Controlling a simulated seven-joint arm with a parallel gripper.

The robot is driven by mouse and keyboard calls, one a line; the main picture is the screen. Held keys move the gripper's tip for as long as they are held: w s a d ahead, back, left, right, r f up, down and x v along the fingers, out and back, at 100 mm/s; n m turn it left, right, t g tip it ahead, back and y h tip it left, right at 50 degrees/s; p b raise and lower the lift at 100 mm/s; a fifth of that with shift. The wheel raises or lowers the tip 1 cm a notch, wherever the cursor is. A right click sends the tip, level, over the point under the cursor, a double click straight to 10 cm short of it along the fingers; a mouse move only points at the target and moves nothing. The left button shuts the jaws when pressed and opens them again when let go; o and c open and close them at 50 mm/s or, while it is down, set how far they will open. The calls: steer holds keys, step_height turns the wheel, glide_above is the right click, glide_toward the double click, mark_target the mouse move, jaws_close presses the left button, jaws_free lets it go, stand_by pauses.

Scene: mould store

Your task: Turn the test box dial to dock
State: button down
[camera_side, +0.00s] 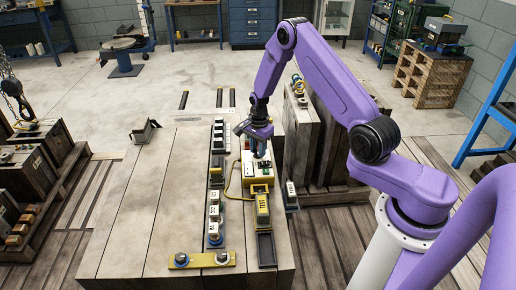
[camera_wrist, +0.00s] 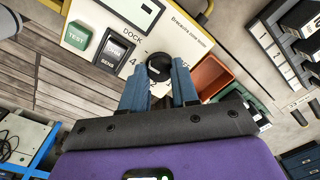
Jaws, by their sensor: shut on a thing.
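The test box (camera_side: 249,184) is a cream box on the wooden work surface, upright under my gripper (camera_side: 260,152). I cannot tell which mark the dial points to.
A yellow handheld unit (camera_side: 262,207) with a yellow cable stands in front of the box, by a black tray (camera_side: 265,250). A rail (camera_side: 216,185) of labelled pieces runs along the left. A yellow bar (camera_side: 203,261) lies at the front.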

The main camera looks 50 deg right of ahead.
steer(key=shift+m, duration=1.1)
steer(key=c, duration=0.8)
jaws_free()
steer(key=shift+c, duration=0.2)
steer(key=shift+r, duration=0.15)
step_height(320, 180, up, 17)
steer(key=shift+s, duration=0.25)
steer(key=shift+r, duration=0.1)
